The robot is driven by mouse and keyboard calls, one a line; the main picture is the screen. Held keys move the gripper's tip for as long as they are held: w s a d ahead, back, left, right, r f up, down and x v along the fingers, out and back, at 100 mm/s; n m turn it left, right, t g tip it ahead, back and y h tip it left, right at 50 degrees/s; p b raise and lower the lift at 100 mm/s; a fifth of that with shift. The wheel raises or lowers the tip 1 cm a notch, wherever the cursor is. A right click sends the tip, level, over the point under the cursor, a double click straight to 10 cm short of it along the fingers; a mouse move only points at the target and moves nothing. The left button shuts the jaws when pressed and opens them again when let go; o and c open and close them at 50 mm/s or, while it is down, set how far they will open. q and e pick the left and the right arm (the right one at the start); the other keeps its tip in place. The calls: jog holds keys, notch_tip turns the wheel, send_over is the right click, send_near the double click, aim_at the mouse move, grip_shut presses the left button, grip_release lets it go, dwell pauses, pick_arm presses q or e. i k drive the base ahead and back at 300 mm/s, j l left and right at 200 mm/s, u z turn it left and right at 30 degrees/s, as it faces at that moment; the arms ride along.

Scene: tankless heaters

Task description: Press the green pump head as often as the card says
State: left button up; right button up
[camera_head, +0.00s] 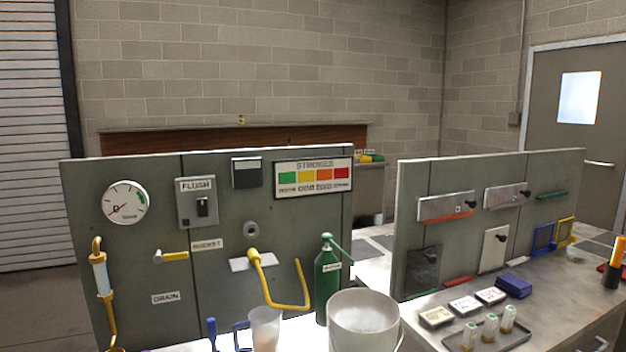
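The green pump bottle (328,287) stands upright in front of the left grey panel. Its green pump head (327,239) is on top, with the spout slanting down to the right. A small white label is on the bottle. The card (314,178) is on the panel, headed STROKES, with green, yellow, orange and red squares. A row of small words runs beneath the squares; the words under green and red are too small to read surely, and the middle ones look like ONE and TWO. Neither of my grippers is in view.
A white bucket (362,318) stands right of the bottle, close to it. A clear cup (265,328) and a yellow bent pipe (280,290) are to its left. The left panel (130,255) also bears a gauge and a FLUSH switch. A tray (490,338) with small bottles lies right.

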aim_at(327, 237)
jog(key=l+u, duration=0.1)
jog(key=u, duration=0.8)
jog(key=l+u, duration=0.15)
jog(key=u, duration=0.3)
jog(key=k+l+u, duration=0.25)
jog(key=l+u, duration=0.2)
jog(key=l, duration=0.2)
jog(key=k+l+u, duration=0.4)
jog(key=l, duration=0.2)
jog(key=k+l+u, duration=0.45)
jog(key=k+l, duration=0.55)
